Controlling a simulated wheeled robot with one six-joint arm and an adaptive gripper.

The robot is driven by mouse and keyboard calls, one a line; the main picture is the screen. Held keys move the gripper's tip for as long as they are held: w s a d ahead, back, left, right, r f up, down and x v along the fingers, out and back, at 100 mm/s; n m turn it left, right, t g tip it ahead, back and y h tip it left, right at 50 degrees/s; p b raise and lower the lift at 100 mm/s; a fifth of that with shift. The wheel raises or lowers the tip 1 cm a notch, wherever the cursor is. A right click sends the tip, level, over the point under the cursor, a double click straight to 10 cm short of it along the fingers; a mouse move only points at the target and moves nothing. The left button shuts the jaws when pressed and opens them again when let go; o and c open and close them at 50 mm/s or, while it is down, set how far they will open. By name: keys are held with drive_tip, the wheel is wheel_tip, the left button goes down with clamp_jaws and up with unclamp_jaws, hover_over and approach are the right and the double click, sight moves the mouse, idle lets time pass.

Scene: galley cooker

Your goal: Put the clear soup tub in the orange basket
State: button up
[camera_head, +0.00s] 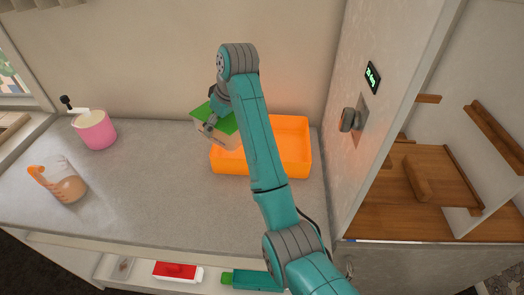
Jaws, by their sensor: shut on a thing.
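My gripper (211,122) is shut on a pale tub with a green lid (228,139), which I take to be the clear soup tub. It holds the tub tilted, at the left end of the orange basket (297,134). The tub overlaps the basket's left wall in the picture; I cannot tell how high it is above the basket. My arm hides the middle of the basket. The part of the basket to the right of my arm looks empty.
A pink pot (96,131) and a clear jug with an orange handle (68,187) stand on the left of the grey counter (150,185). A wall panel with a knob (348,119) rises at right. Red-and-white (177,271) and green (255,280) items lie below the counter.

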drive_tip(key=w+d+m+t, duration=0.1)
drive_tip(key=w+d+m, duration=0.25)
drive_tip(key=d, duration=0.85)
drive_tip(key=shift+n+h, duration=0.4)
drive_tip(key=shift+n, duration=0.05)
drive_tip(key=f, duration=0.6)
drive_tip(key=w+f, duration=0.1)
drive_tip(key=f, duration=0.2)
drive_tip(key=shift+d+f, duration=0.1)
drive_tip(key=shift+f, duration=0.25)
drive_tip(key=shift+f, duration=0.1)
drive_tip(key=o, duration=1.4)
drive_tip(key=shift+s, duration=0.1)
